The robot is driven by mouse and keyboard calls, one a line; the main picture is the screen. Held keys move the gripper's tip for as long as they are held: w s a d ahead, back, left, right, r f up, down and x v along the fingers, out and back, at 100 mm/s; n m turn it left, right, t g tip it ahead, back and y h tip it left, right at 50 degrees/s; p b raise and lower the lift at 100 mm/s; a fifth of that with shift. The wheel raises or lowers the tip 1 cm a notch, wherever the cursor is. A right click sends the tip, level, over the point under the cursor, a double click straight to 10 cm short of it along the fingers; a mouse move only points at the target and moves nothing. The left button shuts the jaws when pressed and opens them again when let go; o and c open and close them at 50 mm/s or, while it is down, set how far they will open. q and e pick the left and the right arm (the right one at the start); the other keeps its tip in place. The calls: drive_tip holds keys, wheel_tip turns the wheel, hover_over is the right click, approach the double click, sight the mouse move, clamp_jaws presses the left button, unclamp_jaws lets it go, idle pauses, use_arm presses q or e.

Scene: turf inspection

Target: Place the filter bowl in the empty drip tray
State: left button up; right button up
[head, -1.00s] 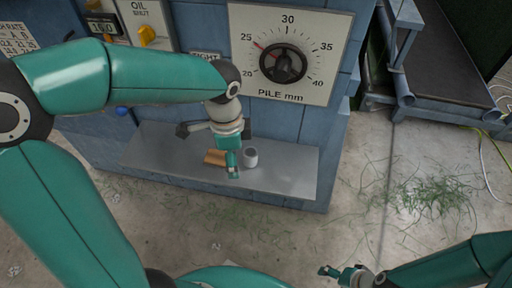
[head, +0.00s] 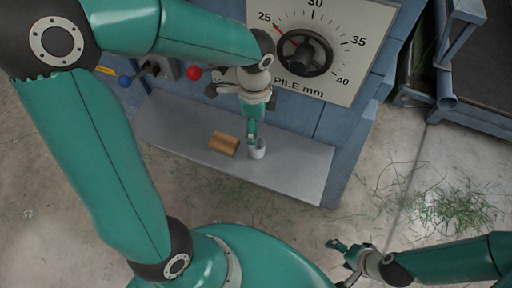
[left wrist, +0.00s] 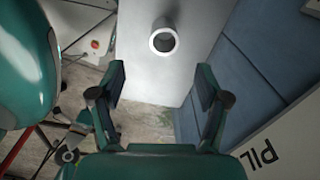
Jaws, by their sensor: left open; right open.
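A small pale grey cup, which looks like the filter bowl (head: 258,152), stands upright on a grey metal shelf (head: 295,172). In the left wrist view the bowl (left wrist: 163,40) shows its round open mouth, ahead of the fingertips. My left gripper (head: 252,138) is just behind the bowl in the head view and overlaps its rim; I cannot tell whether they touch. In the left wrist view its two fingers (left wrist: 161,82) are apart with nothing between them. My right gripper (head: 338,246) is open and empty, low over the floor at the right. I cannot make out a drip tray.
A tan ribbed piece (head: 224,143) lies on the shelf left of the bowl. A blue cabinet with a pile dial (head: 305,52) and a red knob (head: 193,73) rises behind the shelf. The shelf's right part is bare. Grass clippings (head: 450,208) litter the floor.

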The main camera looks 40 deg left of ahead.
sight(257, 149)
use_arm(q)
wheel_tip(257, 149, down, 6)
drive_tip(key=shift+d+r+b, duration=0.1)
drive_tip(key=shift+r+b, duration=0.05)
drive_tip(key=shift+b, duration=0.45)
drive_tip(key=f, duration=0.1)
drive_tip(key=f+b, duration=0.1)
drive_tip(key=f, duration=0.3)
drive_tip(key=shift+w+b, duration=0.3)
drive_tip(key=c, duration=1.2)
drive_tip(key=shift+c, duration=0.4)
drive_tip(key=shift+r, duration=0.1)
